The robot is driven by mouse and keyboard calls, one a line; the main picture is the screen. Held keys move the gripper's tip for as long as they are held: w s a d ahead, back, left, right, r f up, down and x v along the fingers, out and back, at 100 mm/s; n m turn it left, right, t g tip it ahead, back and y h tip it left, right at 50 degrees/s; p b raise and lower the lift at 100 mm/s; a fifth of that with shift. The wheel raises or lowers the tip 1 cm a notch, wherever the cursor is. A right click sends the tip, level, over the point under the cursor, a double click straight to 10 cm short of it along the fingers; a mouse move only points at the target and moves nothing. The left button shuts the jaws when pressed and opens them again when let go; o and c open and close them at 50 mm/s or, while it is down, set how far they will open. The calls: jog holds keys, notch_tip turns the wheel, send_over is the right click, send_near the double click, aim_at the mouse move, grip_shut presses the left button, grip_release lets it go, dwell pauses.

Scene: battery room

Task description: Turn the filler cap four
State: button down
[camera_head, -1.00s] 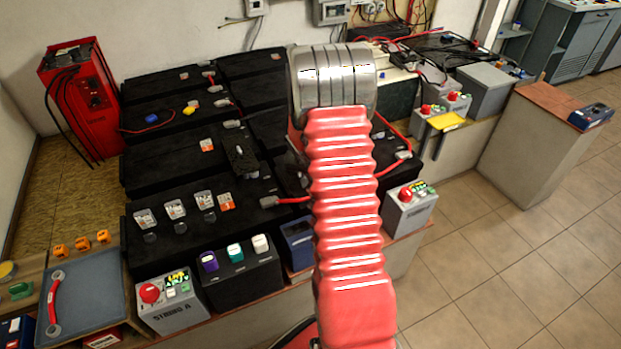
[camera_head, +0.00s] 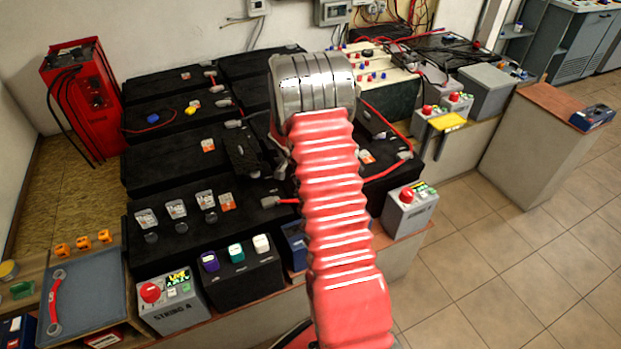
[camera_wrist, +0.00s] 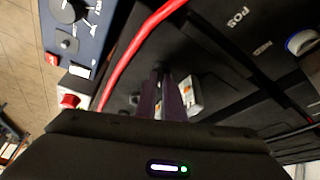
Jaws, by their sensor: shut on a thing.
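My gripper (camera_wrist: 164,82) shows in the wrist view as two dark, purplish fingers close together, pointing down at a black battery top. They are shut on a small dark piece that looks like a filler cap, mostly hidden between them. I cannot read its number. A white and orange piece (camera_wrist: 191,96) is just right of the fingers. In the head view my arm hides much of the gripper and the spot it works at.
A red cable (camera_wrist: 130,60) passes close left of the fingers. A blue device with a knob (camera_wrist: 75,15) is at upper left. In the head view a grey box (camera_head: 170,302) and a tray with a red wrench (camera_head: 55,302) are front left. The tiled floor is clear.

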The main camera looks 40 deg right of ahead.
jog(key=m+g, duration=0.1)
jog(key=m, duration=0.3)
jog(key=shift+w+m+g, duration=0.2)
jog(key=shift+m+g, duration=0.2)
jog(key=c, duration=1.9)
grip_release()
jog(key=shift+o, duration=0.2)
jog(key=v, duration=1.3)
jog(key=shift+r, duration=0.3)
jog(key=shift+w, duration=0.15)
